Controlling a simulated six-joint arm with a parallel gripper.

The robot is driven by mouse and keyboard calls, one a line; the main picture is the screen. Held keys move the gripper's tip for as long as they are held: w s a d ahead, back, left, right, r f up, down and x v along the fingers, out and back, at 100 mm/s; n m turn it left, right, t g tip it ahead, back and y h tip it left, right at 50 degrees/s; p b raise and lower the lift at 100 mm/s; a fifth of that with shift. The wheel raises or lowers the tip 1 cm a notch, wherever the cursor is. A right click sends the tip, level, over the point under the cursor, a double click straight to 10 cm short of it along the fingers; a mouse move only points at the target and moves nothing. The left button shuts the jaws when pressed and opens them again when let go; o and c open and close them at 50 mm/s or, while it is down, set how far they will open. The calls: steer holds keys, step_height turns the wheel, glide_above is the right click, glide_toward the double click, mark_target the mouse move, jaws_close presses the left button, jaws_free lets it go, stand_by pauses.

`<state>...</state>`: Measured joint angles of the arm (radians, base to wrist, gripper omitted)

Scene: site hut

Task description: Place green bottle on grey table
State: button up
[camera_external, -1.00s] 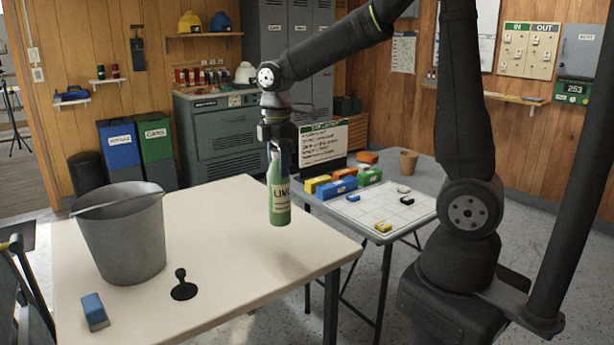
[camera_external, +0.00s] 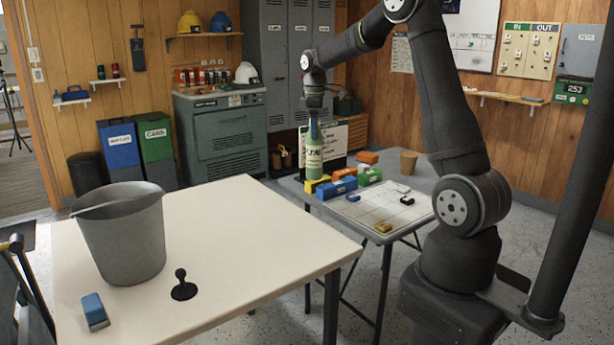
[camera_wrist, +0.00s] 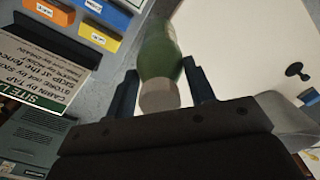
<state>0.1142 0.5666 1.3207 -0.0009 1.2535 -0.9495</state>
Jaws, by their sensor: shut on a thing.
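The green bottle (camera_external: 314,160) has a pale label and hangs upright in my gripper (camera_external: 313,122). My gripper is shut on its upper part. The bottle is at the left end of the grey table (camera_external: 428,178), beside the colored blocks; I cannot tell whether its base touches the table. In the wrist view the green bottle (camera_wrist: 160,50) sits between the two fingers of my gripper (camera_wrist: 163,88), its pale cap toward the camera.
A yellow block (camera_external: 317,185), a blue block (camera_external: 337,188) and other blocks stand close to the bottle. A white grid board (camera_external: 385,207) and a brown cup (camera_external: 408,162) are farther right. A sign board (camera_external: 335,140) stands behind. The white table (camera_external: 230,240) holds a grey bucket (camera_external: 120,240).

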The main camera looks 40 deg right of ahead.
steer(key=d+m, duration=0.5)
steer(key=d, duration=2.2)
steer(key=s+d+f+m, duration=0.15)
steer(key=s+d, duration=0.35)
steer(key=d, duration=0.5)
steer(key=s+d+f+m, duration=0.1)
steer(key=s+d+m, duration=0.3)
steer(key=d, duration=0.7)
step_height(320, 180, down, 9)
steer(key=shift+s+a+f+n, duration=0.25)
steer(key=shift+s+n, duration=0.1)
steer(key=shift+n, duration=0.1)
steer(key=o, duration=1.2)
steer(key=shift+f, duration=0.1)
step_height(320, 180, up, 12)
steer(key=shift+r, duration=0.2)
